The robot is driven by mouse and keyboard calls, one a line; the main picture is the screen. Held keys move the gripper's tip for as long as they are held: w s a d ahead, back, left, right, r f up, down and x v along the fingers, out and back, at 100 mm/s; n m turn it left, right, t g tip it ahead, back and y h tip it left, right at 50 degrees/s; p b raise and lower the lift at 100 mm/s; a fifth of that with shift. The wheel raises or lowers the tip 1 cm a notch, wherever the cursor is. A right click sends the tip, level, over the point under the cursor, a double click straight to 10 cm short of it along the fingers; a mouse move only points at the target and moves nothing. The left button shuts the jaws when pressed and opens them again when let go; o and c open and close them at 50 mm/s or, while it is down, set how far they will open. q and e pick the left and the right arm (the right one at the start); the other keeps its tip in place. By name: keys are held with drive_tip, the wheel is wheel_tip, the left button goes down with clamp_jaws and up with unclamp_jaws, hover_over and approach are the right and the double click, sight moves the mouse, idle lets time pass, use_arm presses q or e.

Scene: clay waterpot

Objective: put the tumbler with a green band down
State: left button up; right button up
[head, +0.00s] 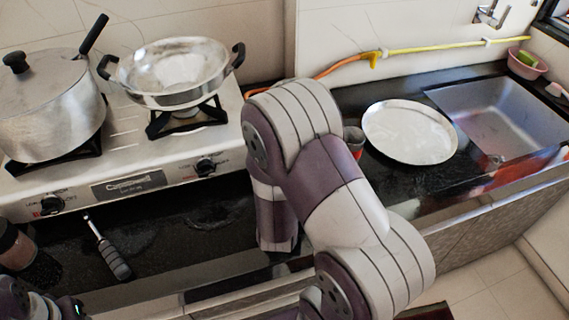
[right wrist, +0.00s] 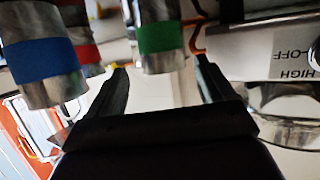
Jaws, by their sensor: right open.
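The tumbler with a green band (right wrist: 160,38) is a metal cup in the upper middle of the right wrist view. My right gripper (right wrist: 161,64) is open, with its two dark fingers apart and the tumbler in the gap near their tips. Whether a finger touches it I cannot tell. In the head view my right arm hides the gripper and this tumbler. My left gripper is out of view; only a bit of my left arm shows at the bottom left of the head view.
A blue-banded tumbler (right wrist: 45,65) and a red-banded one (right wrist: 84,50) stand left of the fingers. A stove (head: 125,140) carries a lidded pot (head: 50,105) and a steel wok (head: 175,75). A round plate (head: 410,132) lies beside the sink (head: 500,110). A dark-handled tool (head: 115,262) lies in front.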

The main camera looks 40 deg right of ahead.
drive_tip(key=x, duration=0.8)
drive_tip(key=shift+w+d+r, duration=0.1)
drive_tip(key=shift+w+d, duration=0.05)
drive_tip(key=shift+w, duration=0.1)
drive_tip(key=shift+c, duration=0.3)
